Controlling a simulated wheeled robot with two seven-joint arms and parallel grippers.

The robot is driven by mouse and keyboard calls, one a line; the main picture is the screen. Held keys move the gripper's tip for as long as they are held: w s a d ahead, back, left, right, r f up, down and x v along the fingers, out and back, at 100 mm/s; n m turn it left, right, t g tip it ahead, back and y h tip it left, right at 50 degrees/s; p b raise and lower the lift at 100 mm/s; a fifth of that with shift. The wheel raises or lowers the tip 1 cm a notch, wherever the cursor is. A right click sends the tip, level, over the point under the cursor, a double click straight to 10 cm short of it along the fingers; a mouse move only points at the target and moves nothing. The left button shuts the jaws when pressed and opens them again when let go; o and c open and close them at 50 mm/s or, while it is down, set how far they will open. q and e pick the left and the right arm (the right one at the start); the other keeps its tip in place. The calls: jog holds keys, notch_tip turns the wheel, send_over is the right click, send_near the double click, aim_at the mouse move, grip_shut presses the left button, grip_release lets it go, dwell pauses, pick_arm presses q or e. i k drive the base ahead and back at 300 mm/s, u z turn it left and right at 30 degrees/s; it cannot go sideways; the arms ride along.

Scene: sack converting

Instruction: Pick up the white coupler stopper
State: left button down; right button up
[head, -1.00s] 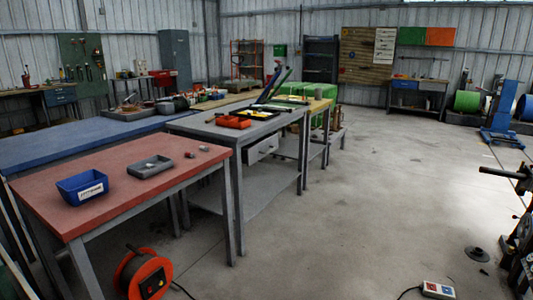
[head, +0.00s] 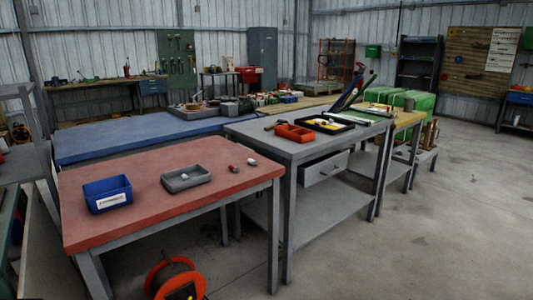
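A red-topped table (head: 150,215) stands in front of me at the left. On its right part lie two small pieces, a whitish one with some red (head: 252,162) and a grey and red one (head: 233,168). A shallow grey tray (head: 187,185) sits left of them, with a small pale item (head: 184,176) inside. All are too small to tell which is the white coupler stopper. Neither of my grippers is in view.
A blue bin (head: 96,202) with a white label stands on the red table's left. A grey table (head: 262,138) with an orange-red tray (head: 294,133) adjoins behind. An orange cable reel (head: 165,275) is on the floor below. Open floor (head: 430,240) lies right.

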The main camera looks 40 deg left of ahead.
aim_at(251, 161)
jog(key=u, duration=0.7)
jog(key=i, duration=1.5)
jog(key=u, duration=1.25)
